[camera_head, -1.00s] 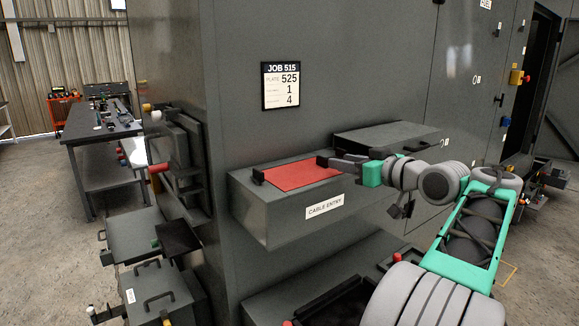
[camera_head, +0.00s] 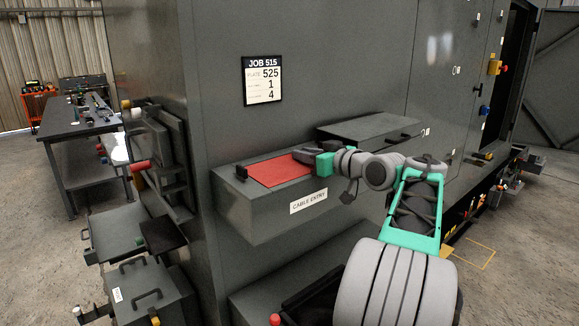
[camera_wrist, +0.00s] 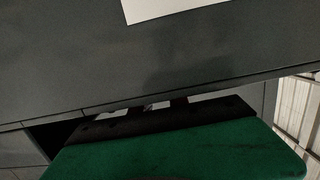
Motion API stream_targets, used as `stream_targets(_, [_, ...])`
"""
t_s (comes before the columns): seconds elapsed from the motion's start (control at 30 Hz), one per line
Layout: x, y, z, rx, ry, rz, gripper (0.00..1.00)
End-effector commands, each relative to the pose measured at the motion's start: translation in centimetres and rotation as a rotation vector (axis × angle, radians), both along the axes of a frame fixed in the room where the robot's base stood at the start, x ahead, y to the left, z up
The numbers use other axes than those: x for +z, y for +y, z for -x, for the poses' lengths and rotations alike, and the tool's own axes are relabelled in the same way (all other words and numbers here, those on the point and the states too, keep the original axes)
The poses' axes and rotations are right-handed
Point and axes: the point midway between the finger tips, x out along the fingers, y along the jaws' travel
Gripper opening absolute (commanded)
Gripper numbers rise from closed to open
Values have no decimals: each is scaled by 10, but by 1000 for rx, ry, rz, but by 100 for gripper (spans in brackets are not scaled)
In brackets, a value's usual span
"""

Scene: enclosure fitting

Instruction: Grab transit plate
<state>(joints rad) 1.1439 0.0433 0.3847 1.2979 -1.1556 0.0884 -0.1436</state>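The only plate-like piece I see is a flat red panel (camera_head: 280,172) on top of the grey box marked CABLE ENTRY (camera_head: 250,203). A small black upright piece (camera_head: 241,173) stands at its left end. My gripper (camera_head: 298,156) reaches in from the right, its dark fingers low over the red panel's right part. I cannot tell whether they touch it.
A placard reading JOB 515, plate 525 (camera_head: 262,80) hangs on the cabinet wall (camera_head: 330,50). A grey box with a dark handle (camera_head: 370,130) stands right of the red panel. Grey boxes with handles (camera_head: 147,290) sit at lower left. A workbench (camera_head: 85,120) stands behind at left.

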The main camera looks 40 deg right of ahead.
Motion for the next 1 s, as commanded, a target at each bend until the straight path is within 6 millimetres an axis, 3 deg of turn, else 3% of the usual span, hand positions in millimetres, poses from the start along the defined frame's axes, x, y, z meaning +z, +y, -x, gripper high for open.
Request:
stream_targets(0.23, [0, 0, 0, -1, 0, 0, 0])
stream_targets(1.0, [0, -1, 1, -1, 1, -1, 0])
